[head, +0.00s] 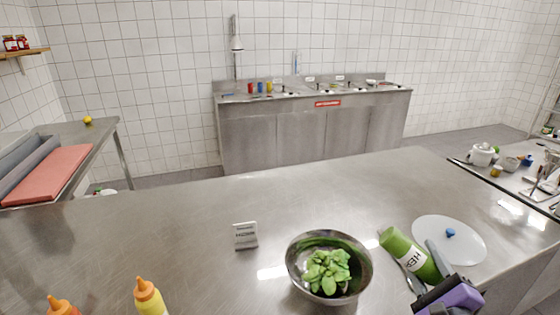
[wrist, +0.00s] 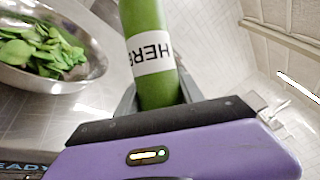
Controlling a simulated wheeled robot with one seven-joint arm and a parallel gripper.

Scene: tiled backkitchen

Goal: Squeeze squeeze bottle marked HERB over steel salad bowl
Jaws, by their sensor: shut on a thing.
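The green squeeze bottle (head: 405,250) carries a white label reading HERB. My gripper (head: 430,275) is shut on it and holds it tilted, its top end toward the upper left in the head view. The bottle also shows in the wrist view (wrist: 145,20), between the gripper's fingers (wrist: 157,98). The steel salad bowl (head: 297,272) stands on the counter left of the bottle, with green leaves (head: 328,270) inside. The bowl also shows at the left of the wrist view (wrist: 95,65). The bottle's nozzle is not clearly visible in either view.
A round white lid (head: 465,235) with a blue knob lies right of the bottle. A small sign (head: 245,235) stands left of the bowl. A yellow bottle (head: 150,297) and an orange-capped bottle (head: 62,306) stand at front left. The counter (head: 170,225) behind the bowl is clear.

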